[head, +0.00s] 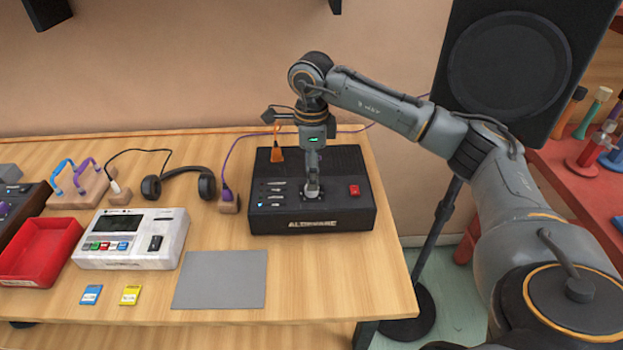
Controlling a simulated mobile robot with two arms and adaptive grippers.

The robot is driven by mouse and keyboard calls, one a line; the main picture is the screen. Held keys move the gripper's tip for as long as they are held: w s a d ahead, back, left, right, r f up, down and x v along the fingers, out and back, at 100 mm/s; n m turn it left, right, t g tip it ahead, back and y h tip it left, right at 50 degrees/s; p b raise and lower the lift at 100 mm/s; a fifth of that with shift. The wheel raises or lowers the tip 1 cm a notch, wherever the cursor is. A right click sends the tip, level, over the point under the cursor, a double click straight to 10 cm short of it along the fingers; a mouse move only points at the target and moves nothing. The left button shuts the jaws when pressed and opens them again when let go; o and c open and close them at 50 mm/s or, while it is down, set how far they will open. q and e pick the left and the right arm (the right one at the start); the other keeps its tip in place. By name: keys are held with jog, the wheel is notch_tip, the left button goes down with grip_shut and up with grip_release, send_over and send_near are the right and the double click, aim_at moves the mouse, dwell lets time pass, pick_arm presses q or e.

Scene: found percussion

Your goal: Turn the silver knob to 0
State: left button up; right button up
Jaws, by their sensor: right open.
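A black box (276,217) with a white label on its front stands at the right end of the table. My right gripper (312,187) points straight down at the middle of the box's top, its fingers open at a dark round spot there. The silver knob is not clearly seen; my gripper covers that spot, and its pointer and the 0 mark cannot be read. Whether the fingers touch the knob cannot be told. My left gripper is out of view.
A red switch (354,190) sits on the box right of my gripper. An orange plug (277,154) stands at its back left. A grey mat (221,280), a white device (132,239), headphones (180,181) and a red tray (38,252) lie to the left.

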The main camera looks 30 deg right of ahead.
notch_tip(320, 180, up, 9)
jog(key=shift+f, duration=0.15)
dwell(0.6)
